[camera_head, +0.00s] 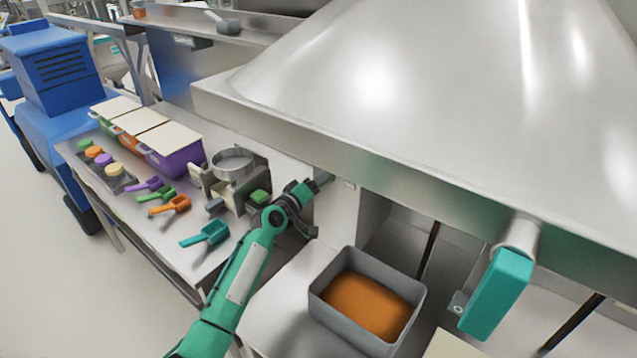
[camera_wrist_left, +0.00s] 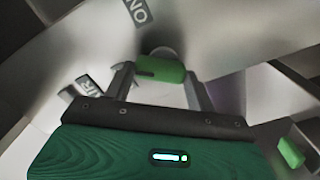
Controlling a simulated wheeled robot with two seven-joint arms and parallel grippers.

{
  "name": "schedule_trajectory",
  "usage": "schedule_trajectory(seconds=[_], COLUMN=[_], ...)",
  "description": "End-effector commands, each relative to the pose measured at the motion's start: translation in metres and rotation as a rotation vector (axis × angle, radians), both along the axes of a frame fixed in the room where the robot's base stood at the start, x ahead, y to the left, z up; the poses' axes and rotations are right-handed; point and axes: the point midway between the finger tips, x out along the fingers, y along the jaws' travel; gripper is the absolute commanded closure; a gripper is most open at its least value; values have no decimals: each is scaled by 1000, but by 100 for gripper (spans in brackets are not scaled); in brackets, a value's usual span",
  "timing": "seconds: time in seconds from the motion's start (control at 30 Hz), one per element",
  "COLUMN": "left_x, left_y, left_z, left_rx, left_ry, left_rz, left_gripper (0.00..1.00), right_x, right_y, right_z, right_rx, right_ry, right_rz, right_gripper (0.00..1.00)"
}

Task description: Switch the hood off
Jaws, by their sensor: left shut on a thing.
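The steel hood (camera_head: 370,80) fills the upper right of the head view. My left gripper (camera_head: 318,182) is at the hood's lower front edge, near its left part. In the left wrist view, the fingers of my left gripper (camera_wrist_left: 160,85) stand on either side of a small green switch (camera_wrist_left: 161,69) and are shut on it. An "ON" label (camera_wrist_left: 137,11) is above the switch, and another dark label, partly blurred, is at the left. The switch is too small and hidden to make out in the head view. My right gripper is not in view.
A grey bin (camera_head: 335,318) with orange contents stands below the hood. On the left bench are a sieve device (camera_head: 233,163), several coloured scoops, a purple container (camera_head: 178,155) and other lidded containers. Open floor (camera_head: 60,280) is at the lower left.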

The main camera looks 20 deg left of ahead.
Motion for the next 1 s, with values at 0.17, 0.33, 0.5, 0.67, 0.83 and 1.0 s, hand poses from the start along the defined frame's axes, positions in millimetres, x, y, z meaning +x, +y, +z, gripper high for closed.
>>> schedule_trajectory(seconds=[0.17, 0.33, 0.5, 0.67, 0.83, 1.0], left_x=[0, 0, 1, 1, 1, 1], left_y=[0, 2, 2, 3, 3, 3], left_z=[0, 0, 0, -1, -1, -2], left_rx=[-158, -297, -413, -492, -543, -568], left_ry=[59, 108, 150, 181, 199, 208], left_rz=[0, 1, 1, 1, 1, 1], left_gripper=[66, 66, 66, 66, 66, 66], right_x=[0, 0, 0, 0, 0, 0], right_y=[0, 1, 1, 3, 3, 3], right_z=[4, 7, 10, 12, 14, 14], right_rx=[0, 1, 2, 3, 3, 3], right_ry=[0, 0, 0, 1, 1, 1], right_rz=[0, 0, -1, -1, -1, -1], right_gripper=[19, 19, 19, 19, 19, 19])
